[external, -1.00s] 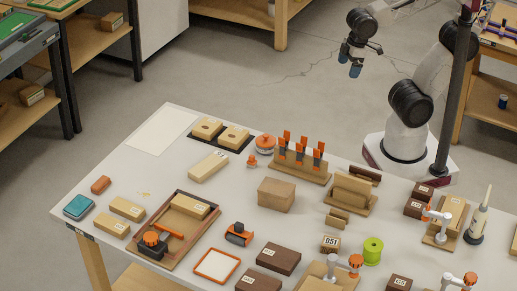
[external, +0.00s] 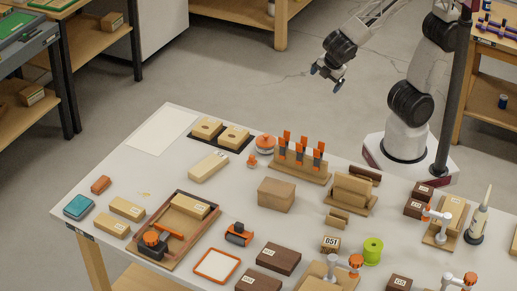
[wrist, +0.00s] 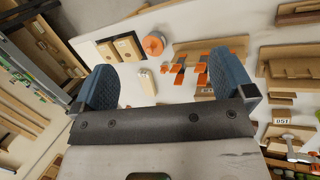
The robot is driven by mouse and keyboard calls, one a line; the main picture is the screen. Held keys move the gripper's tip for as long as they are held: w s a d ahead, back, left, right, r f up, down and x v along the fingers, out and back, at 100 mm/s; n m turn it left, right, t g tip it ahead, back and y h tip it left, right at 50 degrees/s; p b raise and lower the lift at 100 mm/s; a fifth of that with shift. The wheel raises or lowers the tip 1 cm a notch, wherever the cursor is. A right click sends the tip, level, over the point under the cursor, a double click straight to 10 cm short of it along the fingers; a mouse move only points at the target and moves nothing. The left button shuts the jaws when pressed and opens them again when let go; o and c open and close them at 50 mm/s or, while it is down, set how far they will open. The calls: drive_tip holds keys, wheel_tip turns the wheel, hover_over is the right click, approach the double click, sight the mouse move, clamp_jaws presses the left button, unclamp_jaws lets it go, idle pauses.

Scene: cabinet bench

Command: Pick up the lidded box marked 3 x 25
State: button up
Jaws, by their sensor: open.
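Several box-like blocks with labels stand on the bench, but the labels are too small to read, so I cannot tell which is marked 3 x 25. Pale ones include a long block (external: 208,167), two blocks at the left, one (external: 127,208) behind another (external: 112,226), and one in a tray (external: 190,206). Dark brown ones include a block at the front (external: 278,258) and one at the right (external: 423,192). My gripper (external: 327,78) is open and empty, in the air beyond the bench's back edge. Its spread fingers show in the wrist view (wrist: 166,88).
A pale mat (external: 160,131) lies bare at the far left corner.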

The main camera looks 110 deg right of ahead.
drive_tip(key=w+a+f+n+h, duration=0.35)
drive_tip(key=w+n, duration=0.25)
drive_tip(key=w, duration=0.2)
drive_tip(key=n+t+h, duration=0.1)
drive_tip(key=n+t, duration=0.8)
drive_tip(key=n, duration=0.6)
hover_over(291, 191)
wheel_tip(291, 191, down, 13)
drive_tip(key=shift+r, duration=0.1)
drive_tip(key=shift+f, duration=1.75)
